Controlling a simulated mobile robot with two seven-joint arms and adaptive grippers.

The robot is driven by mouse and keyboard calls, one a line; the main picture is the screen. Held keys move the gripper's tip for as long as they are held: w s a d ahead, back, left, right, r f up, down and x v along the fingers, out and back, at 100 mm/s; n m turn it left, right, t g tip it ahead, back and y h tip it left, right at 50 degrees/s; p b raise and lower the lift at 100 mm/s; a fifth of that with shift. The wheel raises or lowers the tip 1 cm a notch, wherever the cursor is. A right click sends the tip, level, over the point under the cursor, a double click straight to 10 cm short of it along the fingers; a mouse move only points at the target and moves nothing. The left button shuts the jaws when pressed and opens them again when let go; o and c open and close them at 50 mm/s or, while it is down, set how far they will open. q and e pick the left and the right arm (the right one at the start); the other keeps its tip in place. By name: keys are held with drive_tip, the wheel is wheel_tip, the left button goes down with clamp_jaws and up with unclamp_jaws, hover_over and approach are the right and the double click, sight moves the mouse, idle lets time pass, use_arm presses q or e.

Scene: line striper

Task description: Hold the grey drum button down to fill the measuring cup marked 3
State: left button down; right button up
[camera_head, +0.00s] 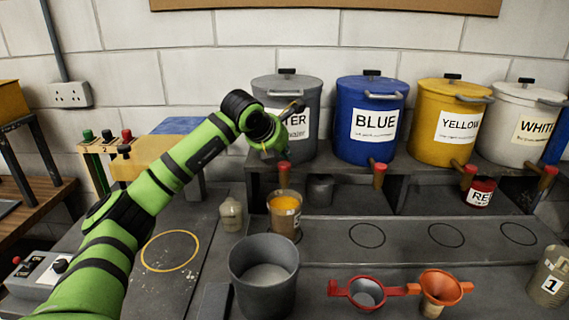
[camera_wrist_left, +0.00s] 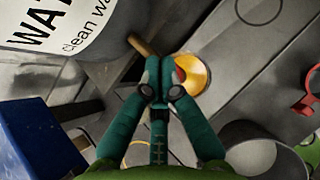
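The grey drum (camera_head: 318,152), whose label is partly covered and reads "TER", stands on a dark shelf. Its tap carries a red button (camera_head: 283,166) at the shelf front. My left gripper (camera_head: 268,150) is in front of the drum, just above and left of this tap. In the left wrist view, its fingers (camera_wrist_left: 158,74) are together and hold nothing I can see. A red spot shows behind them; contact cannot be told. A clear cup with orange-yellow contents (camera_head: 284,214) stands below the tap and also shows in the wrist view (camera_wrist_left: 192,76). No number is readable on it. My right gripper is out of view.
Blue (camera_head: 371,120), yellow (camera_head: 449,120) and white (camera_head: 519,125) drums stand to the right. A grey bucket (camera_head: 264,285), a red strainer (camera_head: 366,292), an orange funnel (camera_head: 440,288) and a cup marked 1 (camera_head: 549,277) are in front. Several drawn circles on the bench are empty.

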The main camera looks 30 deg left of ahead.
sight(284, 165)
use_arm(q)
wheel_tip(284, 165, up, 5)
drive_tip(key=p, duration=0.3)
drive_tip(key=shift+f, duration=0.1)
idle(1.3)
